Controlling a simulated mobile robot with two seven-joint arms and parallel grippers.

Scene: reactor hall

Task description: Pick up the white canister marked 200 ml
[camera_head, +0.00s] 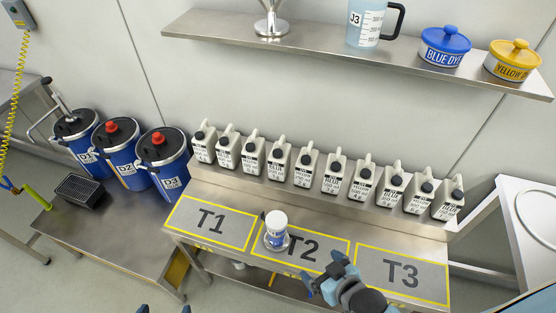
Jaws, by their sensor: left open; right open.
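A row of several white canisters with black caps (281,160) stands on the raised metal ledge behind the work table. My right gripper (321,271) is open and empty over the front of the table, between the T2 and T3 areas, well in front of the canisters. My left gripper (166,309) is open at the bottom edge, with only its two fingertips showing, far from the canisters.
The table has yellow-framed areas T1 (211,222), T2 and T3 (402,273). A white and blue container (276,227) stands on T2. Blue drums (121,157) stand at left. A shelf above holds a jug (366,25) and dye pots (445,46).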

